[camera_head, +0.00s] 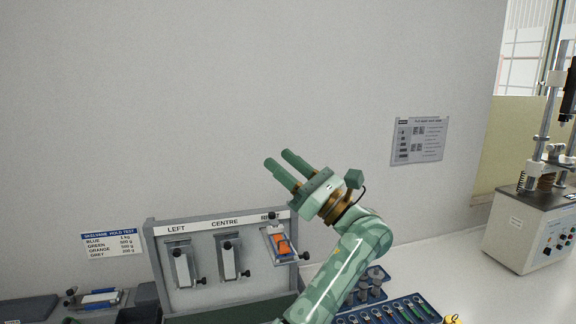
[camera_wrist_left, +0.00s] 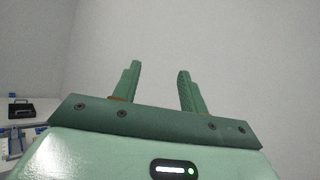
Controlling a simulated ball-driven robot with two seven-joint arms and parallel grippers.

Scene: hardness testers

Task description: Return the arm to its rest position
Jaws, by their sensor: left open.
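My left gripper (camera_head: 281,168) is raised in front of the grey wall, above the right end of the test stand. Its two green fingers are apart and nothing is between them. In the left wrist view the fingers (camera_wrist_left: 158,78) also stand apart against the bare wall. My green left arm reaches up from the bottom of the head view, in front of the stand's right edge. My right gripper is not in either view.
The grey stand (camera_head: 150,246) carries clamps under LEFT and CENTRE and an orange piece (camera_head: 282,244) at the right position. A blue tray (camera_head: 428,308) and a bench tester (camera_head: 520,228) are to the right. The wall space around the gripper is free.

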